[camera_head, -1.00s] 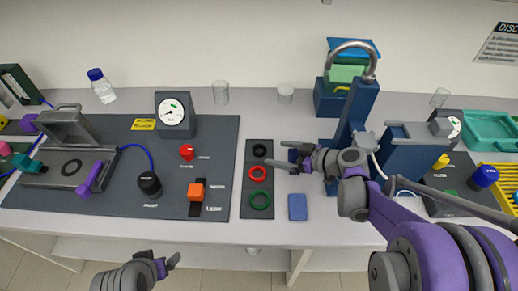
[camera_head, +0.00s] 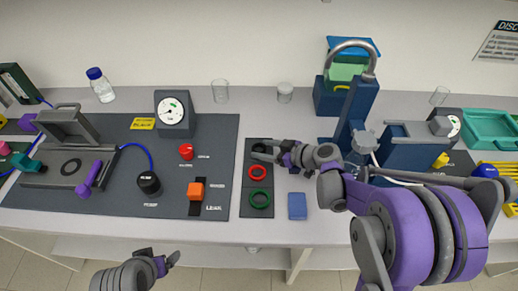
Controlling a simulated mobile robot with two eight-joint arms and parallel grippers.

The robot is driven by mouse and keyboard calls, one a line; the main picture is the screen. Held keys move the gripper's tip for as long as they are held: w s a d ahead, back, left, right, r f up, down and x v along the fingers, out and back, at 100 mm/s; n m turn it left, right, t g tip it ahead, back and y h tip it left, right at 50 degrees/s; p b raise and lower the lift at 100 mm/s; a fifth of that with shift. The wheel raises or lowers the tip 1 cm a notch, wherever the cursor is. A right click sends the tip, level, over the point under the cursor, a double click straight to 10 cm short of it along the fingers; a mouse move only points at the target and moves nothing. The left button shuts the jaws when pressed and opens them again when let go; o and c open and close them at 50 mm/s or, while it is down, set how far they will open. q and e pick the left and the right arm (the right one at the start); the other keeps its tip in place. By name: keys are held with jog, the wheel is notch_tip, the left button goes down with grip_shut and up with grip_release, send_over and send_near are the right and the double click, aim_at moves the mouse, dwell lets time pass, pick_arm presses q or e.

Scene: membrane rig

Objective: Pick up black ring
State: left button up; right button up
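A small rack (camera_head: 246,180) holds three rings in a column. The black ring (camera_head: 257,147) lies at its far end, partly hidden by my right gripper. The red ring (camera_head: 258,173) is in the middle and the green ring (camera_head: 259,199) is nearest. My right gripper (camera_head: 261,149) reaches in from the right, its fingertips over the black ring and apart, one toward the far side and one toward the near side. Whether they touch the ring cannot be told. My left gripper (camera_head: 170,262) is open and empty in front of the table's edge, at the bottom.
A dark mat (camera_head: 120,190) left of the rack carries a gauge (camera_head: 172,112), a black knob (camera_head: 149,183) and an orange switch (camera_head: 196,190). A blue block (camera_head: 297,206) lies right of the rack. A tall blue stand (camera_head: 357,110) rises behind my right arm. Clear glasses (camera_head: 220,91) stand behind.

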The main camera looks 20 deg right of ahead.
aim_at(265, 151)
jog(key=c, duration=0.9)
jog(key=shift+o, duration=0.2)
notch_tip(265, 151, up, 10)
jog(key=p, duration=0.1)
